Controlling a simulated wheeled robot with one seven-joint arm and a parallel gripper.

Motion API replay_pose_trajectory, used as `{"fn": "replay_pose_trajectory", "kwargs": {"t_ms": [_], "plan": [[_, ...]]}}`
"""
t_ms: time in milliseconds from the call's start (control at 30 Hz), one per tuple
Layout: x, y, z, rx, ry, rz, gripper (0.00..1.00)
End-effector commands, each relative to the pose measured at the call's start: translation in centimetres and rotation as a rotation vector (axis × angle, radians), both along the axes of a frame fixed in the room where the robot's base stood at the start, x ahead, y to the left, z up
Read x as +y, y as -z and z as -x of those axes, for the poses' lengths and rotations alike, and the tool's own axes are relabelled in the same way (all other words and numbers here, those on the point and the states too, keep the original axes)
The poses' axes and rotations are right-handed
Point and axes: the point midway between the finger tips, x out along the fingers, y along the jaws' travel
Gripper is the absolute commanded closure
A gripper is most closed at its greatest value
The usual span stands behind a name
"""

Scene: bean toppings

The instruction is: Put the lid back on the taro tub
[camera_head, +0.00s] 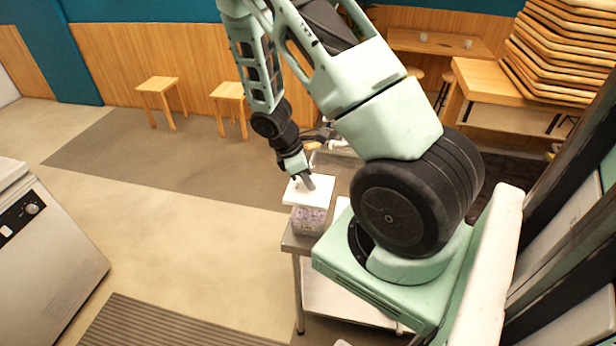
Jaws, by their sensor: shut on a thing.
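A clear tub (308,220) with purple, taro-coloured contents stands near the left corner of a metal table. A white square lid (318,199) lies level right over the tub's top. From this view I cannot tell whether it rests on the rim or hovers just above it. My gripper (304,184) points down from above and is shut on the lid at its top, where the grip itself is small and partly hidden. My arm and base cover much of the table to the right of the tub.
The metal table (289,243) has a narrow bare edge around the tub. Behind the tub are a metal container (335,160) and a tap-like fitting, partly hidden by my arm. Two wooden stools (158,88) stand by the far wall.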

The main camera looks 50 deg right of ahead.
Motion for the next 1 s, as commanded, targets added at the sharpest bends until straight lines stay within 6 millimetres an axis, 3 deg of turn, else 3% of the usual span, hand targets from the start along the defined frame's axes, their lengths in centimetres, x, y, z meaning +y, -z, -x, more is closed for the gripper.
{"fn": "replay_pose_trajectory", "kwargs": {"t_ms": [700, 1000], "plan": [[0.0, 5.6, 0.0, 0.001, 0.000, 0.000, 0.93], [0.0, 6.4, 0.0, 0.000, 0.000, 0.000, 0.93]]}}
